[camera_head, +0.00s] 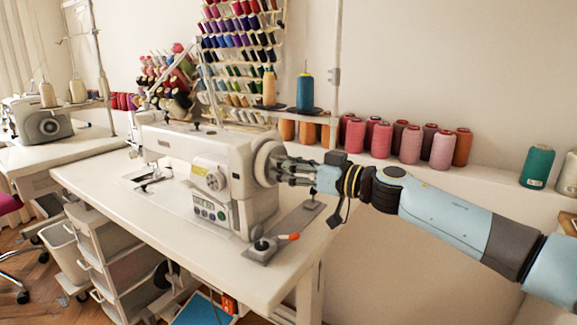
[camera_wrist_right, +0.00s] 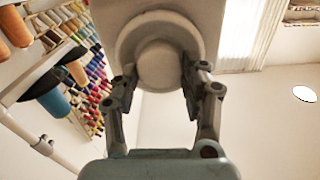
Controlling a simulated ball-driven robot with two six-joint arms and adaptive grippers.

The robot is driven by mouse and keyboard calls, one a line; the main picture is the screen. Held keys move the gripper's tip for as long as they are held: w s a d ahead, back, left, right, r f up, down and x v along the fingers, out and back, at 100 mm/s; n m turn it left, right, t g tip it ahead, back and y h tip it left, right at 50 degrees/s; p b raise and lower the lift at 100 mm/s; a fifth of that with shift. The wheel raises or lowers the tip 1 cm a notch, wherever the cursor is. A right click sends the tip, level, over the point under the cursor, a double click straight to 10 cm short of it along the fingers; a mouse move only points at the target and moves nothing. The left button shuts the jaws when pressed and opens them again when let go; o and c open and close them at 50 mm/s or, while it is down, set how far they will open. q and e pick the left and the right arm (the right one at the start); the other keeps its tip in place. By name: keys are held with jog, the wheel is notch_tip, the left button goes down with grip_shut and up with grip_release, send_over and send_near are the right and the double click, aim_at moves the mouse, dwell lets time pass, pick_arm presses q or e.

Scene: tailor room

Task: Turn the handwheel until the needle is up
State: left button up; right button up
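The white sewing machine (camera_head: 235,160) stands on a white table. Its round white handwheel (camera_head: 266,160) is on the right end of the machine. My right gripper (camera_head: 283,171) reaches it from the right. In the right wrist view, the two dark fingers (camera_wrist_right: 160,75) lie on either side of the handwheel's round hub (camera_wrist_right: 158,66), close to its edges. I cannot tell whether they press on it. The handwheel's flange (camera_wrist_right: 126,42) shows behind the fingertips. The needle area (camera_head: 148,180) is at the machine's left end; the needle's height is too small to tell. My left gripper is not in view.
A thread stand with yellow and blue spools (camera_head: 305,92) rises behind the machine. Several thread cones (camera_head: 381,140) line the ledge behind my arm. Drawers (camera_head: 110,255) stand under the table.

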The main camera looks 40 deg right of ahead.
jog(key=c, duration=0.6)
jog(key=shift+o, duration=0.2)
jog(key=n+b, duration=0.1)
jog(key=n, duration=1)
jog(key=f+n+b, duration=0.1)
jog(key=n+b, duration=0.1)
jog(key=n, duration=0.9)
jog(key=n+b, duration=0.2)
jog(key=n, duration=0.9)
jog(key=shift+s+a+f+n, duration=0.1)
jog(key=shift+f+n, duration=0.2)
jog(key=shift+n, duration=0.1)
